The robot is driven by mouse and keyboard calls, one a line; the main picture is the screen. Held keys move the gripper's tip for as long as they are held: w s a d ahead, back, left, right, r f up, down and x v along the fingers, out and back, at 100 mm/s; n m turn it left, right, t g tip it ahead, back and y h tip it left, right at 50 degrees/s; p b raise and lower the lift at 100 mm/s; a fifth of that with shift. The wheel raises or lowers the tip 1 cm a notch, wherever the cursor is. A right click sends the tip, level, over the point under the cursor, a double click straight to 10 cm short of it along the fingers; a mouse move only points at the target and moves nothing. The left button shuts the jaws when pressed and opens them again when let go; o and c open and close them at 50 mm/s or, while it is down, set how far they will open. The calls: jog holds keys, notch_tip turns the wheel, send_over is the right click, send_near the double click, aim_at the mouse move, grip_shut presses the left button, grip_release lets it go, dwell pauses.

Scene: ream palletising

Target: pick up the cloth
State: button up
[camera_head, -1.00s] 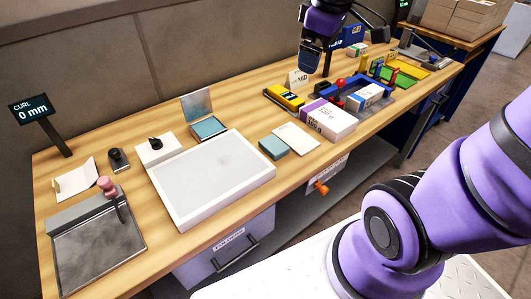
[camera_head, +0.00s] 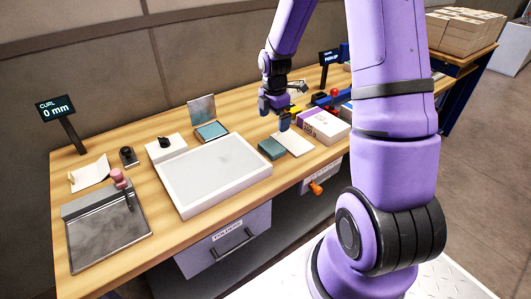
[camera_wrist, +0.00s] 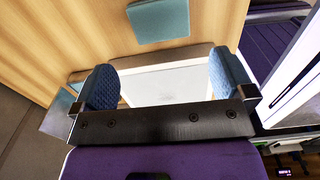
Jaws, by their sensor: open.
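The cloth (camera_head: 271,148) looks like a small folded teal square lying flat on the wooden bench, between the white tray and a white card. It also shows as a teal square (camera_wrist: 159,20) at the top of the wrist view, ahead of the fingers and not between them. My gripper (camera_head: 274,114) hangs above the bench, near the cloth in the head view. In the wrist view its two blue padded fingers (camera_wrist: 164,82) are wide apart with nothing held between them.
The white card (camera_head: 295,143) and a boxed ream (camera_head: 323,127) are to the right. A teal pad with a raised lid (camera_head: 211,131) stands behind the tray.

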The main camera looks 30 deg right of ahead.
send_over(273, 145)
notch_tip(273, 145, down, 5)
jog(key=shift+a+f, duration=0.15)
jog(key=shift+f, duration=3.05)
jog(key=c, duration=0.6)
jog(key=shift+c, duration=0.2)
notch_tip(273, 145, up, 10)
